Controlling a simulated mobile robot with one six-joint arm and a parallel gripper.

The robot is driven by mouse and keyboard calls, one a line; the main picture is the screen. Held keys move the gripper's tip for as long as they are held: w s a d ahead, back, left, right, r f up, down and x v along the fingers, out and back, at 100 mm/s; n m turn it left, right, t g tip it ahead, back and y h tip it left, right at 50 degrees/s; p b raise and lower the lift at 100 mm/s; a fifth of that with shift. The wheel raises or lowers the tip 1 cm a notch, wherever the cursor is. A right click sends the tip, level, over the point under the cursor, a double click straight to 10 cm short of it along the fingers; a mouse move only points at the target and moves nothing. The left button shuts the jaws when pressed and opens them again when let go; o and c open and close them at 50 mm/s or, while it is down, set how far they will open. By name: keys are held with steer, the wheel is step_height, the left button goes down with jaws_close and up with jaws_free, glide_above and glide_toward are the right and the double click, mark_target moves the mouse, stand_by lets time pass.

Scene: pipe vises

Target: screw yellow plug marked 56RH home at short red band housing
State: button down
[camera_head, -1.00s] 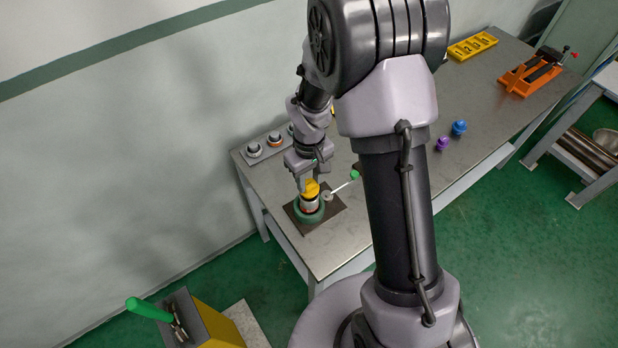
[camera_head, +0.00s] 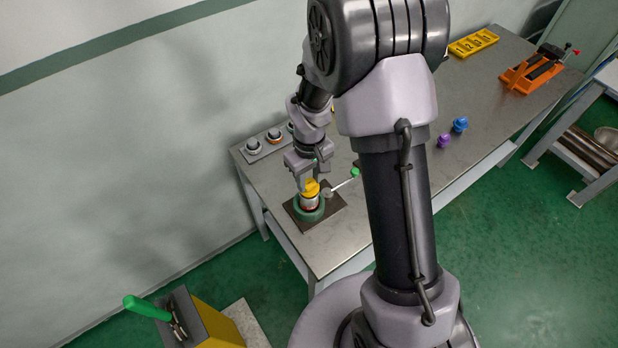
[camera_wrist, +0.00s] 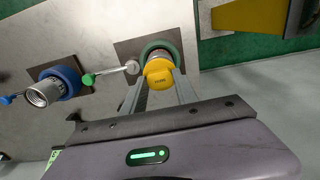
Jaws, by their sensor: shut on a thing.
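The yellow plug (camera_head: 311,187) sits upright at the top of a short silvery housing (camera_head: 310,203) held in the round green vise (camera_head: 299,213) on a dark plate. A trace of red shows on the housing; how deep the plug sits is not clear. My gripper (camera_head: 309,183) reaches down from above and is shut on the plug. In the wrist view the yellow plug (camera_wrist: 159,77) lies between my two finger tips (camera_wrist: 161,80), with dark marking too small to read. The green vise (camera_wrist: 172,50) rings the housing behind it.
A green-knobbed lever (camera_head: 354,173) sticks out beside the vise. A blue vise with a threaded housing (camera_wrist: 42,93) stands nearby.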

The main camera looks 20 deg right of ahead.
steer(key=shift+f+b, duration=0.45)
steer(key=shift+f, duration=0.1)
steer(key=c, duration=0.9)
jaws_free()
steer(key=shift+o, duration=0.2)
